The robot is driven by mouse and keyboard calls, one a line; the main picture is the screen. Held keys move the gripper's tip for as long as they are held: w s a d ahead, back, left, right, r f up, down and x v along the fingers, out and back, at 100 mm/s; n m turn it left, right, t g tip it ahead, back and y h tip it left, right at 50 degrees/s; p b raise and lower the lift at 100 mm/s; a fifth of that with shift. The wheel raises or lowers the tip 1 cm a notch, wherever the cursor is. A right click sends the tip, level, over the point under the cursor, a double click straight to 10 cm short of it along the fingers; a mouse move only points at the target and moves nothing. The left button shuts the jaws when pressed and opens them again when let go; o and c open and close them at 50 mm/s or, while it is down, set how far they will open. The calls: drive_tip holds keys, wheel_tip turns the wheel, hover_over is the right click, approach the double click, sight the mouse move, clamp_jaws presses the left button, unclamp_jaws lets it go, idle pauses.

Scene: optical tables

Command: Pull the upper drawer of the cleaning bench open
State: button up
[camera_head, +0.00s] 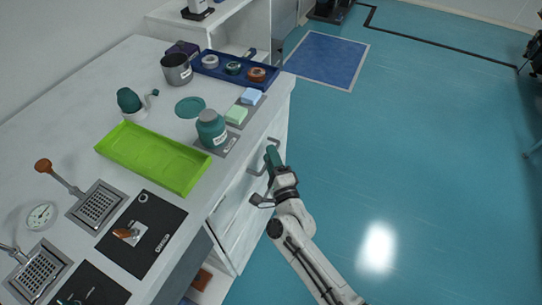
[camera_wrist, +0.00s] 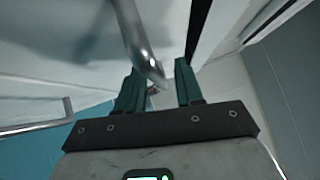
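The cleaning bench (camera_head: 60,90) stands at the left with its white drawer front (camera_head: 228,222) facing right. A metal handle (camera_head: 258,168) shows on the front, beside my gripper (camera_head: 273,156). The head view does not show a clear gap at the upper drawer. In the wrist view, my gripper (camera_wrist: 160,84) has its two dark green fingers apart. A metal handle bar (camera_wrist: 136,38) comes down between the fingertips, nearer the left finger, with space to the right finger. I cannot tell whether the bar touches the left finger.
On the bench top are a green tray (camera_head: 152,157), a teal bottle (camera_head: 211,129), a blue tray (camera_head: 235,70) and a dark mat (camera_head: 142,233). A second handle (camera_wrist: 35,128) shows at the left of the wrist view. The teal floor (camera_head: 400,150) to the right is clear.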

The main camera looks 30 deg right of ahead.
drive_tip(key=shift+w, duration=0.2)
clamp_jaws()
idle(0.3)
